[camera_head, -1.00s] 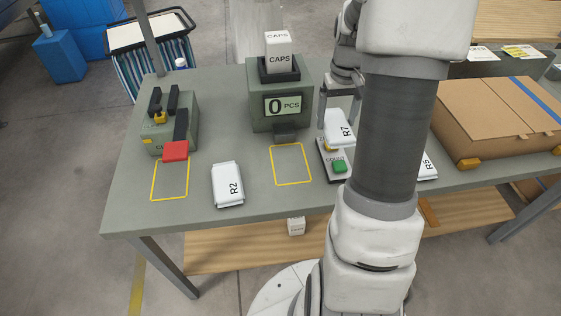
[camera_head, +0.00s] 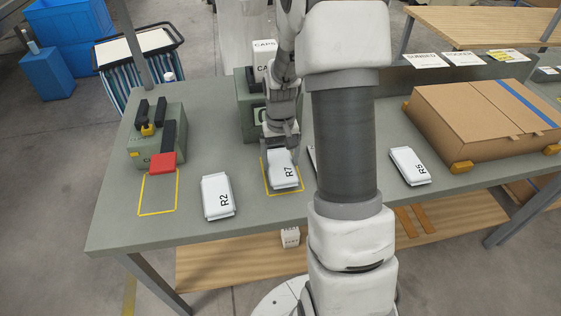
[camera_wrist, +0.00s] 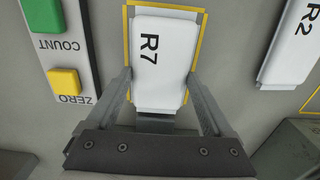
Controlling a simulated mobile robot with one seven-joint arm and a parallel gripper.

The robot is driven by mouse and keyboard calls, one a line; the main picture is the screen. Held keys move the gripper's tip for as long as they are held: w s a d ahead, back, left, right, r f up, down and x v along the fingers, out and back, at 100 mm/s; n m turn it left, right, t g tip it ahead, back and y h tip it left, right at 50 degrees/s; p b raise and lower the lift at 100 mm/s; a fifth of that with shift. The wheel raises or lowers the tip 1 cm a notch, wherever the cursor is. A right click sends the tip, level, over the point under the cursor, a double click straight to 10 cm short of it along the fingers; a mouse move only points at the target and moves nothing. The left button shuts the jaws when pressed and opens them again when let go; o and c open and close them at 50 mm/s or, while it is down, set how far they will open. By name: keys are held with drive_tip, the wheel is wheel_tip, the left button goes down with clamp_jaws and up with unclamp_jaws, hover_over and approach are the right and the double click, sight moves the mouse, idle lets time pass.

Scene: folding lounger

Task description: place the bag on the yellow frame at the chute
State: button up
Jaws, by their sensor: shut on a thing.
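The white bag marked R7 (camera_head: 284,170) is at the yellow frame (camera_head: 268,191) in front of the counting machine. In the wrist view the bag (camera_wrist: 165,60) lies within the yellow outline (camera_wrist: 130,25), lined up with it. I cannot tell whether the bag touches the table. The chute is hidden behind my gripper. The grey-green counting machine (camera_head: 244,115) is mostly covered by my arm.
A bag R2 (camera_head: 217,196) lies left of the frame, and a bag R5 (camera_head: 409,166) lies to the right. A sealer-like device with a red end (camera_head: 163,162) stands at the left by another yellow frame (camera_head: 158,212). Green COUNT (camera_wrist: 44,15) and yellow ZERO (camera_wrist: 65,82) buttons are beside the bag. A cardboard box (camera_head: 470,125) is at right.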

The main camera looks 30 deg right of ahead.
drive_tip(key=shift+f, duration=0.3)
drive_tip(key=shift+f, duration=0.1)
drive_tip(key=shift+f, duration=0.15)
drive_tip(key=o, duration=1.2)
drive_tip(key=shift+o, duration=0.2)
drive_tip(key=shift+r, duration=0.2)
